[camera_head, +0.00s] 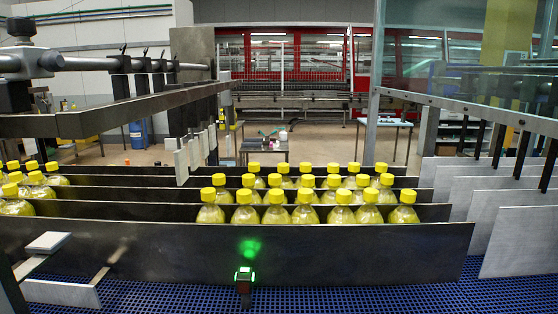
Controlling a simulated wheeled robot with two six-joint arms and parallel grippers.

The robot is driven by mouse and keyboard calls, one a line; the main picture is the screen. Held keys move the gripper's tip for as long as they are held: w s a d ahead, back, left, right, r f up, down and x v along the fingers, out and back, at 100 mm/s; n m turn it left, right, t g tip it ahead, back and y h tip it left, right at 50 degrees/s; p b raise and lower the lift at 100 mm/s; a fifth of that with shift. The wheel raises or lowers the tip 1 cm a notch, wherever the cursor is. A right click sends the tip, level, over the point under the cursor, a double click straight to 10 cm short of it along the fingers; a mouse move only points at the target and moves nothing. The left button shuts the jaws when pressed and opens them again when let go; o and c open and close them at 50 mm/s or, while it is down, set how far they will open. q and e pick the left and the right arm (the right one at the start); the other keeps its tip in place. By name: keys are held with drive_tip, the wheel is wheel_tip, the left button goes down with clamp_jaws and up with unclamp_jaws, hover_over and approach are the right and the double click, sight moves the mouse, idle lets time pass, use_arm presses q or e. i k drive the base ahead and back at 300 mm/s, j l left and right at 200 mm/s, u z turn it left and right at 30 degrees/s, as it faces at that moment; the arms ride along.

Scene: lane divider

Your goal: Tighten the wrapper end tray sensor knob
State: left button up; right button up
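A small black sensor (244,284) with green lights on its top stands in front of the dark metal lane plate, low in the middle of the view. Its green glow reflects on the plate just above it. A separate round sensor knob cannot be told apart at this size. At the upper left, a black clamp (20,27) with a knob-like head sits on a metal rod. I do not see either gripper clearly. Pale flat pieces (60,292) show in the lower left corner, beside the plate.
Long dark plates (380,255) part the rows of yellow-capped bottles (305,207). Blue mesh conveyor (330,298) runs along the front, clear right of the sensor. Pale plates (520,240) stand at right. Metal frames overhang on both sides; hanging pale paddles (190,152) sit left of centre.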

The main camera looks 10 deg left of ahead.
sight(22, 28)
drive_tip(key=u, duration=1.4)
